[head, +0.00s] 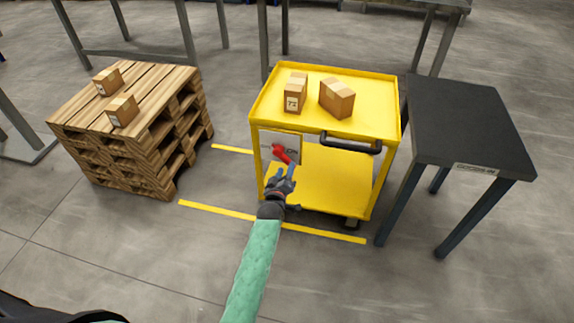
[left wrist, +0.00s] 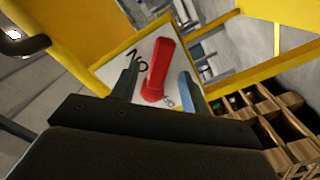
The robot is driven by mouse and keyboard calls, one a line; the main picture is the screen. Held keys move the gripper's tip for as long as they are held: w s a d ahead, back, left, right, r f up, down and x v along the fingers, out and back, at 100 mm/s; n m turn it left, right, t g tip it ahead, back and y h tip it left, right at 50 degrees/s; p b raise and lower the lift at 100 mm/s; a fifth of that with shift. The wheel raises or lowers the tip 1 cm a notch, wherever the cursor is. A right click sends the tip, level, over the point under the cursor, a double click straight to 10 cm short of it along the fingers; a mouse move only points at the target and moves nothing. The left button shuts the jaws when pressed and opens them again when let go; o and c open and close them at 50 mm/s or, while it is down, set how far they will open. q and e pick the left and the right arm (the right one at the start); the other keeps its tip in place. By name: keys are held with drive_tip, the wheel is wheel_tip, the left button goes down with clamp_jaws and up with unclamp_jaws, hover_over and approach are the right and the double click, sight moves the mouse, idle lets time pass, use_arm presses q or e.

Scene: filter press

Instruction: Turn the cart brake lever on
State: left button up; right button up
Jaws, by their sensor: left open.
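The yellow cart (head: 330,178) stands ahead of me. A white plate (head: 290,143) with dark marks is on its front left side. The red brake lever (head: 280,153) sits on that plate and points up and to the left in the head view. My left gripper (head: 282,172) is open just in front of the plate. In the left wrist view, the red lever (left wrist: 158,70) shows between the dark finger and the bluish finger of the left gripper (left wrist: 158,88). I cannot tell whether either finger touches it. My right gripper is not in view.
Two boxes (head: 295,91) (head: 337,98) lie on the cart's top shelf. A black handle (head: 351,143) juts from its front. A wooden pallet stack (head: 150,95) with two small boxes stands left. A dark table (head: 465,125) stands close on the right. Yellow floor lines run beside the cart.

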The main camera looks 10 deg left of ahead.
use_arm(q)
drive_tip(key=shift+s, duration=1.85)
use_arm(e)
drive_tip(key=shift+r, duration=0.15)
